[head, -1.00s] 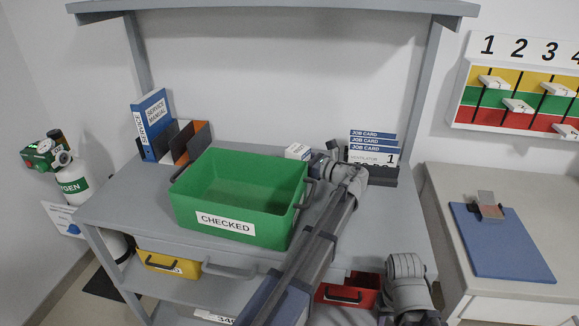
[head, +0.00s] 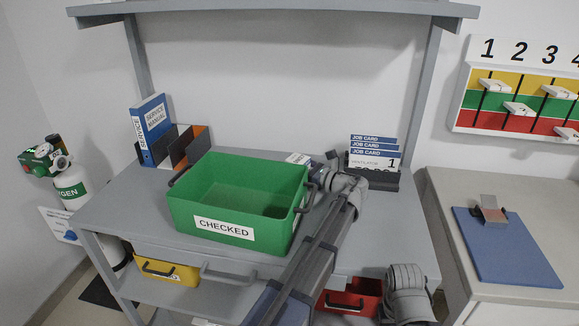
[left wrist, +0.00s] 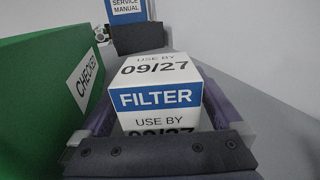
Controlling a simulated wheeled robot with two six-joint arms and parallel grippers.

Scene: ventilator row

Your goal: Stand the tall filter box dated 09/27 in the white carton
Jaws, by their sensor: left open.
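The filter box (head: 298,158) is white and stands behind the green bin's right back corner, its lower part hidden in the head view. In the left wrist view the filter box (left wrist: 160,72) is close up, with "USE BY 09/27" on top and a blue FILTER band on the near face. My left gripper (head: 321,172) is at its right in the head view. In the left wrist view its fingers are open, one on each side of the box. I cannot tell whether they touch it. My right gripper is out of view. I see no white carton.
The green CHECKED bin (head: 185,208) stands close beside the left gripper. Behind are a blue service manual (head: 155,118), dark file holders (head: 188,147) and a job card rack (head: 374,178). Yellow (head: 170,273) and red (head: 345,302) bins sit below. A blue clipboard (head: 505,250) lies on the right counter.

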